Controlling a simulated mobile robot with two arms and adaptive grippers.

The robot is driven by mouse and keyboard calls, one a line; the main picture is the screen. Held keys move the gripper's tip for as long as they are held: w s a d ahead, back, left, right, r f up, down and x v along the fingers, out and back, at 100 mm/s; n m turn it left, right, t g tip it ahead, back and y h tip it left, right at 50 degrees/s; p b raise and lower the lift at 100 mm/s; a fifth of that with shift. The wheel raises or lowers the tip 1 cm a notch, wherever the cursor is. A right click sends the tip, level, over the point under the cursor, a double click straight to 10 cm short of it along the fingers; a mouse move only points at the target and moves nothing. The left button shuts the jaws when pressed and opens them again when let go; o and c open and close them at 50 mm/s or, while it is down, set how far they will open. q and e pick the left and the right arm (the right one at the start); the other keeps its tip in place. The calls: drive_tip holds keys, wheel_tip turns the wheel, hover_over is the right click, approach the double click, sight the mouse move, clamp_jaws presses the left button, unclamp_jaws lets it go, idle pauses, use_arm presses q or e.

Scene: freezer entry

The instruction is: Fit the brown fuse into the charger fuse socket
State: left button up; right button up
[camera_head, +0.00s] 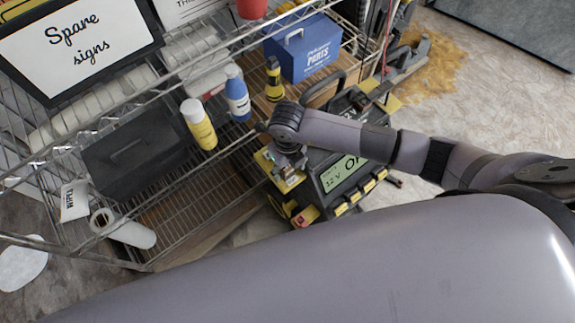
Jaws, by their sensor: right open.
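My right gripper (288,174) points down over the charger's left side, close above a yellow part. It is open, but its fingertips are small and partly hidden by my wrist. I cannot make out the brown fuse or the fuse socket. My left gripper is not in view.
The wire shelf (210,185) fills the left, holding a black box (135,150), a yellow bottle (201,128), a blue bottle (237,98) and a blue parts box (304,50). A paper roll (130,232) lies low left. Floor at right is open, with an orange-brown stain (440,65).

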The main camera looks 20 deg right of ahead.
sight(288, 167)
wheel_tip(288, 167, up, 12)
idle(0.4)
drive_tip(key=shift+f, duration=0.1)
idle(0.3)
